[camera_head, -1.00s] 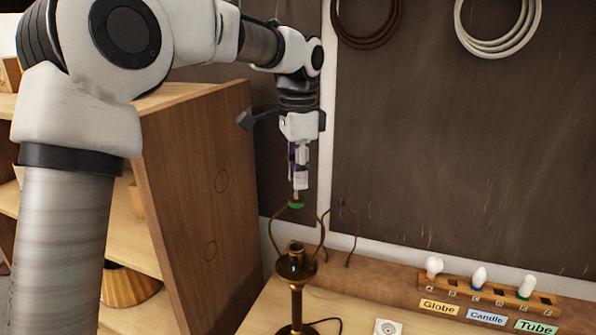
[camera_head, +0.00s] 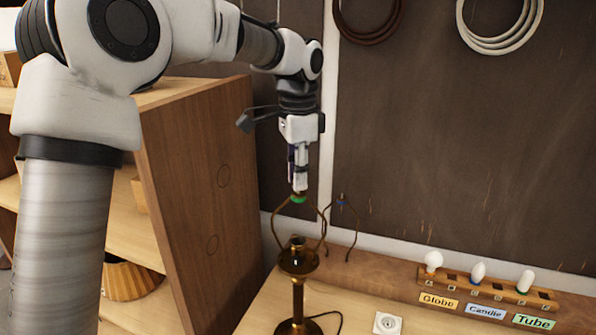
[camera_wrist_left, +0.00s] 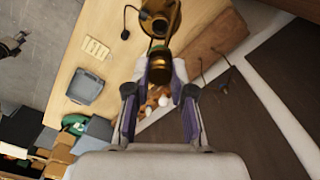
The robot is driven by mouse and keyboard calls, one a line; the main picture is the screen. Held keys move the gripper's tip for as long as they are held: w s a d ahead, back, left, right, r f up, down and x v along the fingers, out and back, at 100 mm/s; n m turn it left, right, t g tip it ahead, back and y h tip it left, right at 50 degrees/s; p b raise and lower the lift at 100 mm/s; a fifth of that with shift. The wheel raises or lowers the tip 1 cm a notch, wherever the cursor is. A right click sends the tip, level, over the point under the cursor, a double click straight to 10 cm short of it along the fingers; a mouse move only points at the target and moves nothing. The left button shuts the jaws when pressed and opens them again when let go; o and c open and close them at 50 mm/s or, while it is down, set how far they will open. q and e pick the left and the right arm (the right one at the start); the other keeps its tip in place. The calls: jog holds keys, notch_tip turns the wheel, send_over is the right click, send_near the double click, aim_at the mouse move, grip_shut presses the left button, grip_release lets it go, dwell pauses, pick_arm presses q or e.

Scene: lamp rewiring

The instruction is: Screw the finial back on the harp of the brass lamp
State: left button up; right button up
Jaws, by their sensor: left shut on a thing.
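The brass lamp (camera_head: 298,262) stands upright on the table. Its harp (camera_head: 275,222) rises around the socket and has a green mark at its top. My left gripper (camera_head: 299,184) points straight down over the harp top, its fingers shut. A small brass finial (camera_head: 299,192) shows at the fingertips, just above the green mark; whether it touches the harp cannot be told. My right gripper is out of view.
A second harp (camera_head: 356,232) with a blue mark stands close behind the lamp. A wooden shelf (camera_head: 205,200) is at the left. Cord coils hang above.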

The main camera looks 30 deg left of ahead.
pick_arm(q)
jog(key=shift+w+f, duration=0.1)
jog(key=shift+f, duration=0.1)
grip_shut()
dwell(0.3)
jog(key=m, duration=0.7)
jog(key=shift+m, duration=0.3)
jog(key=shift+m, duration=0.3)
jog(key=m, duration=0.7)
jog(key=shift+m, duration=0.4)
